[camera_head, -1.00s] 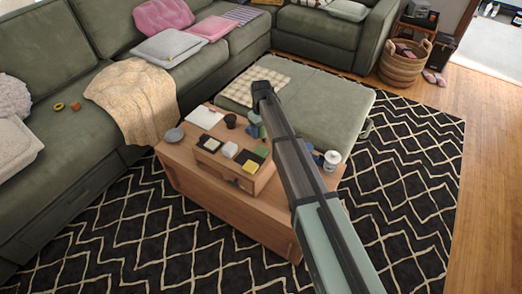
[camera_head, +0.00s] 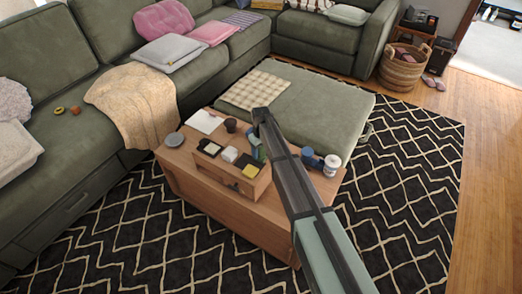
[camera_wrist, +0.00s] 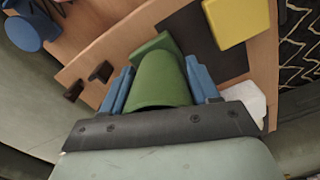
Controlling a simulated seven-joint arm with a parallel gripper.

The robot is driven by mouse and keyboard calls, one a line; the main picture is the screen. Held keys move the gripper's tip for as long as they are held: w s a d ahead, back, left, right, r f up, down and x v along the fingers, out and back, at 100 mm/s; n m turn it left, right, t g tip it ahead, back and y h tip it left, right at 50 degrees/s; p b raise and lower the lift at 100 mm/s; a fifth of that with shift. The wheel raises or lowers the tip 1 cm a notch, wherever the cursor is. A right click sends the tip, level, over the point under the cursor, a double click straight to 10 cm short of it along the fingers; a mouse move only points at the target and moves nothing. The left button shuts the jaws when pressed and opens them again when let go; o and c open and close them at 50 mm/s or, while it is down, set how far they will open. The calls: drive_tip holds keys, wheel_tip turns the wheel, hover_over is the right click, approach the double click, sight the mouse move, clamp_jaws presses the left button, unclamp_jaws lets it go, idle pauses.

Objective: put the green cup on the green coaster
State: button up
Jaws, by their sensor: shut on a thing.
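My gripper (camera_wrist: 160,88) has its blue fingers on either side of the green cup (camera_wrist: 160,76) in the wrist view and is shut on it. A flat green piece (camera_wrist: 154,46), which looks like the green coaster, shows just past the cup, mostly hidden by it. I cannot tell whether the cup touches it. In the head view my gripper (camera_head: 256,148) is over the right end of the small wooden box, and its arm hides much of that spot.
A black square (camera_wrist: 207,52), a yellow square (camera_wrist: 236,20) and a white block (camera_wrist: 246,104) are close by. On the table (camera_head: 225,215) are a dark cup (camera_head: 231,125), a grey dish (camera_head: 174,139), a white jar (camera_head: 331,165) and blue things (camera_head: 310,158).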

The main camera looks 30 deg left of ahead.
drive_tip(key=o, duration=1)
drive_tip(key=shift+f, duration=0.1)
drive_tip(key=shift+o, duration=0.2)
wheel_tip(320, 180, up, 12)
idle(0.3)
